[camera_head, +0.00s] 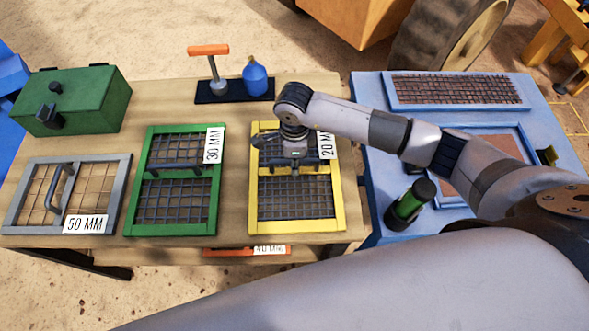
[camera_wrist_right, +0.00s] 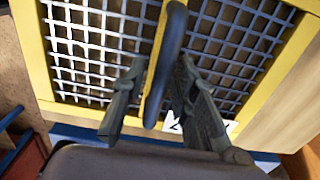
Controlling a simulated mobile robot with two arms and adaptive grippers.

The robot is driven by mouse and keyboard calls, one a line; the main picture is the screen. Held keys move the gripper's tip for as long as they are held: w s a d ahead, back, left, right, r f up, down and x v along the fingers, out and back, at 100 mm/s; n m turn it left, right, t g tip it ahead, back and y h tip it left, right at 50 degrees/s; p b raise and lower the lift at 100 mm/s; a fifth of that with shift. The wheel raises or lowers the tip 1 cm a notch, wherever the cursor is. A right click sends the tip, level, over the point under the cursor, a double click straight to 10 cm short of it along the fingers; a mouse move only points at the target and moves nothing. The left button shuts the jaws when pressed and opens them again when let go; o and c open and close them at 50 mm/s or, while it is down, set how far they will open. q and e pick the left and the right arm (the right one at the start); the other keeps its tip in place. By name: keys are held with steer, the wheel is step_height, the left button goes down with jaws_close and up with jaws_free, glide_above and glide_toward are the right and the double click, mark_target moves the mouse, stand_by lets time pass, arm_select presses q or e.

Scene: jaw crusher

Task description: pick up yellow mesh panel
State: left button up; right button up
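The yellow mesh panel (camera_head: 297,225) lies flat on the wooden table, with a "20 MM" label at its upper right corner. Its dark mesh and yellow frame also show in the right wrist view (camera_wrist_right: 35,50). My right gripper (camera_head: 293,166) is over the middle of this panel and hides part of its handle. In the right wrist view, the panel's dark curved handle (camera_wrist_right: 172,50) stands between the two fingers of my right gripper (camera_wrist_right: 160,95). The fingers are apart, with a visible gap at the left finger. My left gripper is not in view.
The green "30 MM" panel (camera_head: 175,228) and grey "50 MM" panel (camera_head: 124,180) lie to the left. A green box (camera_head: 95,100) and a dark tray with a blue bottle (camera_head: 255,78) stand behind. A blue table (camera_head: 365,90) with a green-black cylinder (camera_head: 410,202) is at right.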

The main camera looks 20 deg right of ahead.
jaws_close()
stand_by(0.7)
steer(key=shift+w+r, duration=0.15)
